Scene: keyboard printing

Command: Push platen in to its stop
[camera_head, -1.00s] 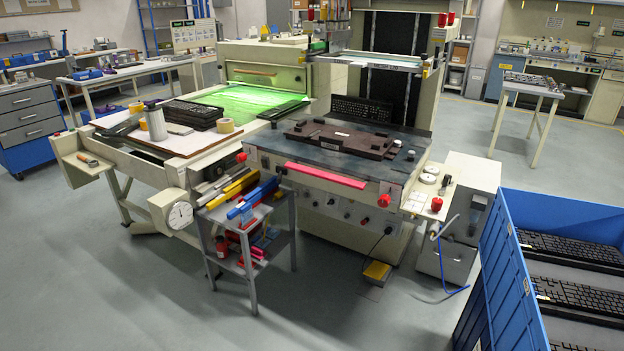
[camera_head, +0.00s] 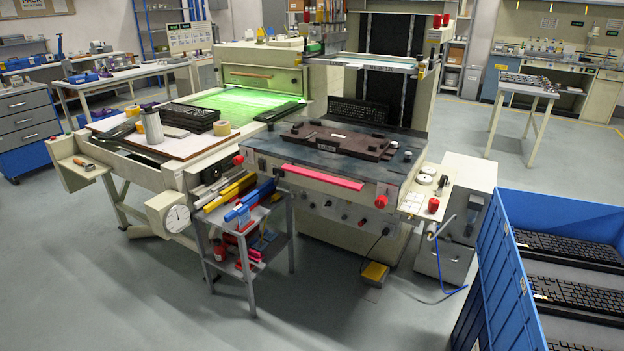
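The platen is the dark slab (camera_head: 300,139) at the front of the printing machine. It carries a brown fixture (camera_head: 338,139) with raised blocks and small white knobs at its right end. A pink-red bar (camera_head: 319,177) runs along the front of the machine below the platen. The platen sticks out toward me from under the screen frame (camera_head: 376,62). A black keyboard (camera_head: 358,110) stands behind the fixture at the machine's dark opening. Neither of my grippers is in view.
A blue crate (camera_head: 505,262) with several keyboards stands at the right front. A small grey tool cart (camera_head: 246,236) stands before the machine. A yellow pedal (camera_head: 374,272) lies on the floor. The left table (camera_head: 178,147) adjoins the machine.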

